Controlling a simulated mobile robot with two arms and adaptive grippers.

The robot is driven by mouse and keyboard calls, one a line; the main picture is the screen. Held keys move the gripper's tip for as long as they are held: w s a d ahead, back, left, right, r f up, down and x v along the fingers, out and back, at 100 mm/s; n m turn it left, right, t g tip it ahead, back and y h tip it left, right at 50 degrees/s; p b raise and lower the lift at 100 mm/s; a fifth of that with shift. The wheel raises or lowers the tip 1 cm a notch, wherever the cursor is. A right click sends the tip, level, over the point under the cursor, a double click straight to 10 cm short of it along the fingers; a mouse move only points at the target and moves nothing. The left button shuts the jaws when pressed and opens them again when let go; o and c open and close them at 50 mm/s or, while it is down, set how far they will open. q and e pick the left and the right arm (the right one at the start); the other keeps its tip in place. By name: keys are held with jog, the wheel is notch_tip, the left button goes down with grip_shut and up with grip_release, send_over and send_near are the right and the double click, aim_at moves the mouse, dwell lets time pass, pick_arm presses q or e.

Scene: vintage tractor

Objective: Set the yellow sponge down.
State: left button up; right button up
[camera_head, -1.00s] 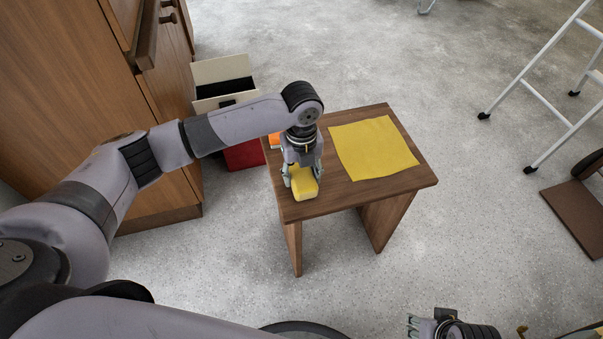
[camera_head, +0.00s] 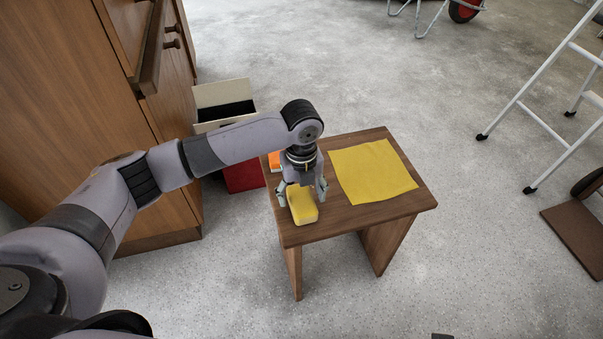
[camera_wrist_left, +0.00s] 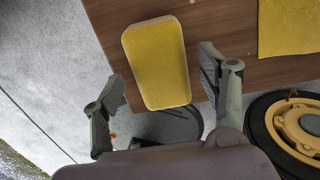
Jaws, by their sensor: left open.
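The yellow sponge (camera_head: 303,206) lies on the wooden stool (camera_head: 340,220), near its left front part. In the left wrist view the sponge (camera_wrist_left: 157,62) shows whole, on the wood near the edge. My left gripper (camera_head: 303,193) is open right at the sponge, with one finger on each side and a gap beside it. In the left wrist view the fingertips of my left gripper (camera_wrist_left: 158,75) are spread wider than the sponge. My right gripper cannot be made out; only a small dark piece shows at the bottom edge of the head view.
A yellow cloth (camera_head: 371,171) lies flat on the right of the stool. An orange item (camera_head: 274,161) sits at its back left. A wooden cabinet (camera_head: 100,100) and an open box (camera_head: 225,102) stand at left. A white stepladder (camera_head: 535,100) stands at right.

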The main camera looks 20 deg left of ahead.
aim_at(302, 198)
pick_arm(q)
notch_tip(302, 198, up, 10)
jog(key=p, duration=0.2)
pick_arm(e)
notch_tip(302, 198, down, 9)
jog(key=s, duration=0.1)
jog(key=shift+r+g, duration=0.15)
jog(key=shift+g, duration=0.15)
